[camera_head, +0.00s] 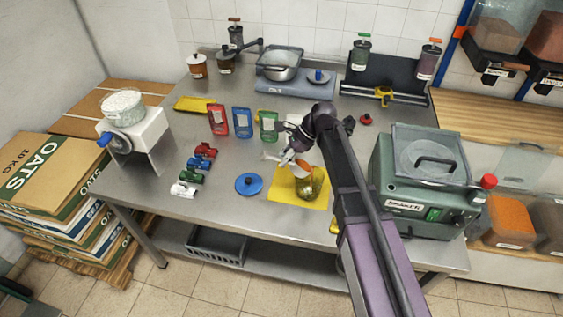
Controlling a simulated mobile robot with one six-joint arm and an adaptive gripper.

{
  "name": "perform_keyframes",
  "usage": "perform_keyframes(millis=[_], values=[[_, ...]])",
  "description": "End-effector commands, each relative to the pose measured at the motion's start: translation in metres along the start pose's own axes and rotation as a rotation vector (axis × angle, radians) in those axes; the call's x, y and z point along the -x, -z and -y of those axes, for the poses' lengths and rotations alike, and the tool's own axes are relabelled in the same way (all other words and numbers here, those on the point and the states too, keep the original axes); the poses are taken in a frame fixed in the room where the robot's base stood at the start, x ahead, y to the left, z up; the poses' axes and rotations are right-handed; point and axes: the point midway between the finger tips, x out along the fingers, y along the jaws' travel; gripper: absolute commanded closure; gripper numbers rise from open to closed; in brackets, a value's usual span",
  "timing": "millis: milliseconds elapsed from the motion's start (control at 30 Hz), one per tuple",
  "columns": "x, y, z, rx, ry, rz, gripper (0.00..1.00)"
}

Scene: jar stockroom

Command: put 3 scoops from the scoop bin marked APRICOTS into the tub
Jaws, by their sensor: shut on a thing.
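My gripper (290,155) is over the steel table, shut on a small white thing with an orange part, which may be a scoop (302,166). It is above and just left of a round glass vessel (313,185) with yellow-green contents on a yellow mat (285,192). A clear tub (278,66) stands on a grey-blue platform at the back. A bin with orange contents (508,222) is at the lower right; its label is too small to read, so I cannot tell which bin is marked APRICOTS.
A green machine (418,185) stands right of my arm. A white device with a bowl (135,140) is at the far left. The front-left tabletop is clear.

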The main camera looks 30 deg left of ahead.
Motion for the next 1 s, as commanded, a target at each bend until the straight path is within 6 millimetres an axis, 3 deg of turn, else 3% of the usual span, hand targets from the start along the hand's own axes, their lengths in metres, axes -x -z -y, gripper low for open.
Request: perform_keyframes(millis=[1000], values=[[0.041,0.013,0.0,-0.001,0.002,0.401,1.0]])
